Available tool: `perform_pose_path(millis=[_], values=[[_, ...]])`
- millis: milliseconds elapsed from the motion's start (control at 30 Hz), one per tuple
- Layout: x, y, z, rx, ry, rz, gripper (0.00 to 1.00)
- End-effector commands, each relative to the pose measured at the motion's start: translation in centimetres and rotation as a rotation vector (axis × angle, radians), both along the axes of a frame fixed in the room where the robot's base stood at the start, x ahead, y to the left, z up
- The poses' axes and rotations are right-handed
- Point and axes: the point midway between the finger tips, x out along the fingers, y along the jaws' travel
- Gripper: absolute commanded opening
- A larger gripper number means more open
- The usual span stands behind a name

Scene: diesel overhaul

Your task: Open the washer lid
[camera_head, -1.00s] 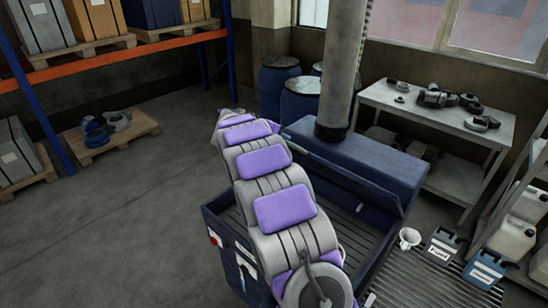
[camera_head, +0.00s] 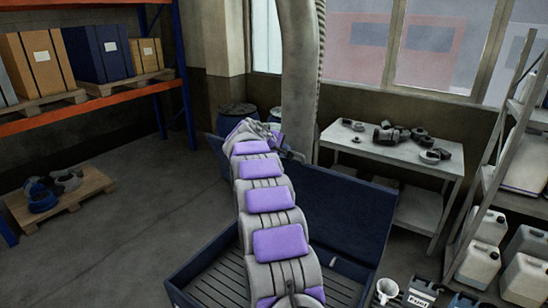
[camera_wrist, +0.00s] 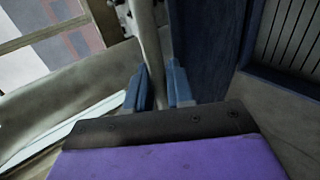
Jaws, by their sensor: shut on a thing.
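The washer is a dark blue tub (camera_head: 196,268) with a slatted floor, in the lower middle of the head view. Its blue lid (camera_head: 352,208) stands raised at the back of the tub, with its broad face showing. My grey and purple arm reaches over the tub to the lid's upper left edge, where the gripper is mostly hidden by the arm. In the wrist view, my gripper's blue fingers (camera_wrist: 157,82) are closed at the edge of the dark blue lid (camera_wrist: 208,45). The exact grip point is partly hidden.
A grey column (camera_head: 298,85) rises behind the lid. Blue drums (camera_head: 236,115) stand behind the arm. A parts table (camera_head: 405,160) is at the right, with a rack of white canisters (camera_head: 480,262) nearer. A pallet (camera_head: 75,195) lies at the left; floor between is clear.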

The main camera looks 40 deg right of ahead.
Motion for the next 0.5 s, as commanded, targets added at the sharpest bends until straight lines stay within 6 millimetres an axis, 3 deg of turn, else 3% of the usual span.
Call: perform_pose_path(millis=[200,500], values=[[0.1,-1.3,0.1,0.005,0.005,-0.003,0.00],[0.1,-1.6,0.3,0.004,0.004,-0.002,0.00]])
